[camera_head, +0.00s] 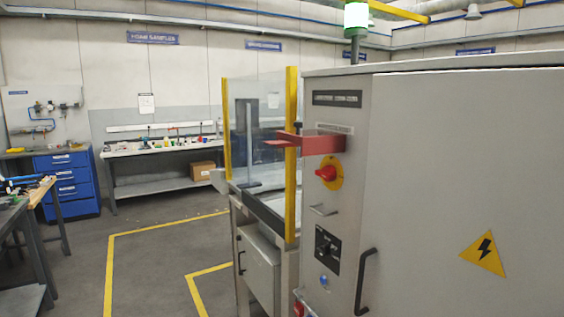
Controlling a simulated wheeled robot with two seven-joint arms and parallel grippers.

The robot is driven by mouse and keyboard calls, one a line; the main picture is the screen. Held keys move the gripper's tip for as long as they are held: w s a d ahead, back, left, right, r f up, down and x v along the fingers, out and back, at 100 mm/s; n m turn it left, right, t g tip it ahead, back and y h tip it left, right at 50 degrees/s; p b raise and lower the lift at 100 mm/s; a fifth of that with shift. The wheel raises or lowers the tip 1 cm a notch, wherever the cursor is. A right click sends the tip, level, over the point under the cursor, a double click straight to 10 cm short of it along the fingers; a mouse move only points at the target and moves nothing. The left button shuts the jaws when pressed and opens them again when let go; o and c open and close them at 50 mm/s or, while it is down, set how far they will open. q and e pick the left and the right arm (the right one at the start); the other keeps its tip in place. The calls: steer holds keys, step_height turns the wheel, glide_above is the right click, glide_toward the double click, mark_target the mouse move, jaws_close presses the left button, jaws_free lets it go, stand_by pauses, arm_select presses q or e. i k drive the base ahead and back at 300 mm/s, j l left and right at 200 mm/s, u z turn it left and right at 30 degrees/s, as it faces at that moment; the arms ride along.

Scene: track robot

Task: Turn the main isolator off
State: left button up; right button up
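The main isolator appears to be the red rotary knob (326,173) on a yellow backing plate (337,180), on the narrow left side of a large grey cabinet (440,150). The knob's exact on or off position is too small to read. A red bracket-like part (322,145) juts out to the left just above it. A black panel with a rotary switch (326,248) sits lower on the same side, with a blue button (323,281) below it. Neither of my grippers is in view.
A black handle (364,282) and a small metal handle (322,210) stick out from the cabinet. A yellow-posted clear guard (291,155) stands just left of it. Open floor (150,265) with yellow lines lies left. A workbench (150,150) stands at the back.

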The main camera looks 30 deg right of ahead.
mark_target(328, 173)
steer(key=i+z, duration=0.25)
steer(key=i, duration=0.2)
steer(key=i+j+z, duration=0.25)
steer(key=i, duration=0.15)
steer(key=i+j+z, duration=0.25)
steer(key=i, duration=0.2)
